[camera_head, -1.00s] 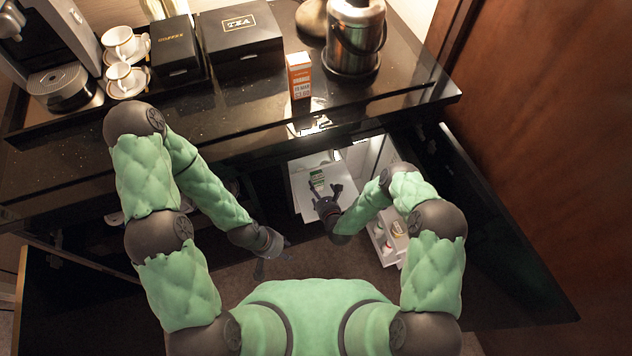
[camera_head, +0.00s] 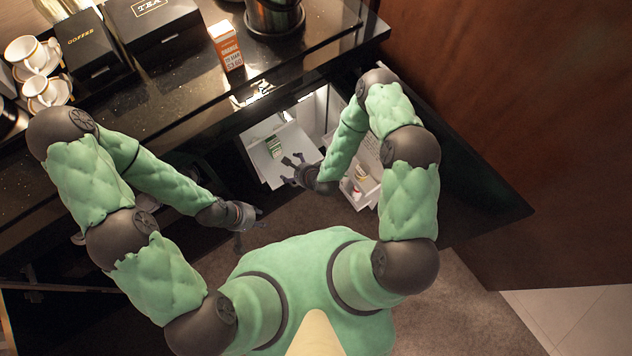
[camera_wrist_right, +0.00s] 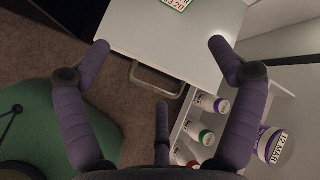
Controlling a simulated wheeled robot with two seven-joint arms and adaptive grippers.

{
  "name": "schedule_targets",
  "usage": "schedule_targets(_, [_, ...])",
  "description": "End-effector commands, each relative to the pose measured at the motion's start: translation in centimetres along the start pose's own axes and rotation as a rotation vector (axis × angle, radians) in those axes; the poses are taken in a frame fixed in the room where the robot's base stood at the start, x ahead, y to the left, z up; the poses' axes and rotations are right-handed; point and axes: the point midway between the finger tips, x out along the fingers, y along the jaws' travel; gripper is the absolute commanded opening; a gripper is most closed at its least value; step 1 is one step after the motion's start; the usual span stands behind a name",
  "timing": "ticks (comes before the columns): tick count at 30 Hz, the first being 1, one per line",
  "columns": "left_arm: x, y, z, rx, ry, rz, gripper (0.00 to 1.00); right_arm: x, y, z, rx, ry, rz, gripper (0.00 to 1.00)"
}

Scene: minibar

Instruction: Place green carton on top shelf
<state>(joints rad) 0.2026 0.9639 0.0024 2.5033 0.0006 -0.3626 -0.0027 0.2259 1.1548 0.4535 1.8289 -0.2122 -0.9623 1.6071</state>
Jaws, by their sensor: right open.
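The green carton (camera_head: 274,146) is a small box with green and white faces. It stands on a white shelf surface (camera_head: 296,143) inside the open minibar fridge. In the right wrist view only the carton's labelled end (camera_wrist_right: 178,3) shows at the top edge, the rest cut off. My right gripper (camera_head: 292,170) is open and empty at the shelf's front edge, short of the carton; its spread fingers show in the wrist view (camera_wrist_right: 158,62). My left gripper (camera_head: 248,217) hangs left of the fridge, away from the carton; its finger opening is too small to judge.
The fridge door rack (camera_head: 359,190) holds several small containers beside my right gripper. A wire handle (camera_wrist_right: 157,82) sits below the shelf front. An orange carton (camera_head: 226,46) stands on the dark counter (camera_head: 185,95) above. Carpet (camera_head: 300,215) in front is clear.

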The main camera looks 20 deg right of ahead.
Motion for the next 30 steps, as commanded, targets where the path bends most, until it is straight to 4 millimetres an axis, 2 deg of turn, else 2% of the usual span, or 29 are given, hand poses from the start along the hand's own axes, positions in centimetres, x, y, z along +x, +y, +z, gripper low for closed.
schedule_targets(8, [0.0, 0.0, 0.0, 0.0, 0.0, 0.0, 0.4, -6.2, 2.1, -0.4, -0.591, -0.017, 0.265, 0.92])
schedule_targets(12, [0.0, 0.0, 0.0, 0.0, 0.0, 0.0, 0.4, -10.1, 3.6, -0.3, -0.879, -0.096, 0.396, 0.92])
schedule_targets(18, [0.0, 0.0, 0.0, 0.0, 0.0, 0.0, 0.4, -15.5, 5.6, 0.1, -1.215, -0.258, 0.531, 0.92])
schedule_targets(21, [0.0, 0.0, 0.0, 0.0, 0.0, 0.0, 0.4, -17.4, 6.4, 0.3, -1.319, -0.325, 0.566, 0.92])
schedule_targets(24, [0.0, 0.0, 0.0, 0.0, 0.0, 0.0, 0.4, -18.4, 6.8, 0.5, -1.378, -0.367, 0.582, 0.92])
schedule_targets(30, [0.0, 0.0, 0.0, 0.0, 0.0, 0.0, 0.4, -18.8, 7.0, 0.5, -1.403, -0.385, 0.588, 0.92])
